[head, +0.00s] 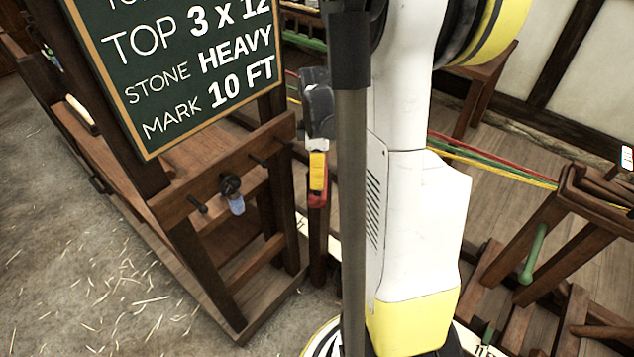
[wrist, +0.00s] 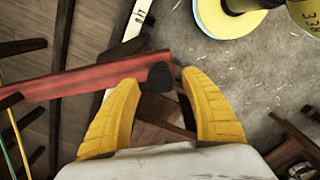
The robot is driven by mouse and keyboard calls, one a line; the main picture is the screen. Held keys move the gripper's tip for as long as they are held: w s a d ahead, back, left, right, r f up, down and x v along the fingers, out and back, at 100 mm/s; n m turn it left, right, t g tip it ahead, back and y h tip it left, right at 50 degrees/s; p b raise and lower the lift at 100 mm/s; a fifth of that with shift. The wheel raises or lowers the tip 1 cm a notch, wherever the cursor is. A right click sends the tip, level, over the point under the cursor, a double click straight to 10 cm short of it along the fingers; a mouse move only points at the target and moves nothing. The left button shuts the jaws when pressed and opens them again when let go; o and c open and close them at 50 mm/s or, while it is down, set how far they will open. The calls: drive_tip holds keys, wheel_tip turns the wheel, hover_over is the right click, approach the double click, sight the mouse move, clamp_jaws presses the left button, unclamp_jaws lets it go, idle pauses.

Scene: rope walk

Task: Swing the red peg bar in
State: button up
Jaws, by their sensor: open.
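The red peg bar (wrist: 85,82) runs in from the left in the wrist view and ends in a dark tip (wrist: 160,77). My gripper (wrist: 161,84) is open, with its two yellow fingers apart. In the head view my gripper (head: 318,172) hangs just left of my arm, and a short red piece of the bar (head: 317,201) shows right below the yellow finger. The rest is hidden there.
A wooden frame with a chalkboard (head: 185,60) stands at left, with dark pegs and a hanging blue-grey item (head: 236,204). A trestle (head: 590,205) with a green bar (head: 533,252) stands at right. Coloured strands (head: 490,165) stretch behind my arm. The straw-strewn floor (head: 90,290) is open at front left.

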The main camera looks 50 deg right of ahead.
drive_tip(key=shift+f, duration=0.9)
clamp_jaws()
drive_tip(key=shift+a, duration=0.1)
